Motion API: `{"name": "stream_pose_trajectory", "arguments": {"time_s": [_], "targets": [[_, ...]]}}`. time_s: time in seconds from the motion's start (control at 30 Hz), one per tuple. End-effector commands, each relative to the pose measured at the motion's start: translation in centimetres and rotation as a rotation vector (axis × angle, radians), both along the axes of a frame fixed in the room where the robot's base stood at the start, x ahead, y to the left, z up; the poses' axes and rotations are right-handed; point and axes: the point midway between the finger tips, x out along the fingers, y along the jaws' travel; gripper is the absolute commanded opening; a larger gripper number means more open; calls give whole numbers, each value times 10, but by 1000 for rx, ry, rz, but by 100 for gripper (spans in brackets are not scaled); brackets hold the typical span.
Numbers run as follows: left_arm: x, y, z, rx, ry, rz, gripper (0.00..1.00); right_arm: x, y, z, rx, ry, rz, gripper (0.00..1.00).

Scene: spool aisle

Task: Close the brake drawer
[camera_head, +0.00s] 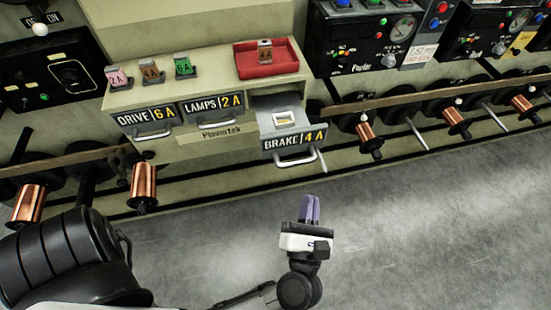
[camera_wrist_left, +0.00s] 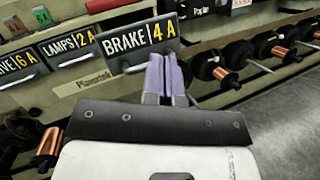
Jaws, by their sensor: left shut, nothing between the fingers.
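The brake drawer (camera_head: 290,141), labelled BRAKE 4 A, stands pulled out from the grey-green cabinet in the head view. A light fuse-like piece with a yellow mark (camera_head: 284,118) lies inside it. The drawer's front (camera_wrist_left: 138,41) shows in the left wrist view. My left gripper (camera_head: 309,208) has purple fingers, shut and empty, in front of and below the drawer in the head view. In the left wrist view its fingertips (camera_wrist_left: 165,62) overlap the lower right of the drawer front; I cannot tell whether they touch. My right gripper is not in view.
The drawers DRIVE 6 A (camera_head: 146,119) and LAMPS 2 A (camera_head: 212,107) sit flush to the left. A red tray (camera_head: 268,68) with a fuse and several coloured fuses stand on top. Copper spools (camera_head: 368,138) line both sides. Floor in front is clear.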

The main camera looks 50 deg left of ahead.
Motion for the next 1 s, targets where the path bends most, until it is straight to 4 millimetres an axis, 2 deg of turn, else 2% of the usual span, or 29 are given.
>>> {"name": "stream_pose_trajectory", "arguments": {"time_s": [0.13,0.37,0.57,1.0], "targets": [[-21,24,-23,-217,-32,172,0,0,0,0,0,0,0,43],[-46,40,-38,-388,-127,338,0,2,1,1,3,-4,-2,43],[-41,50,-38,-415,-171,329,0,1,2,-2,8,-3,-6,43],[-7,121,-39,-410,-171,328,0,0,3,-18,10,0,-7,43]]}}
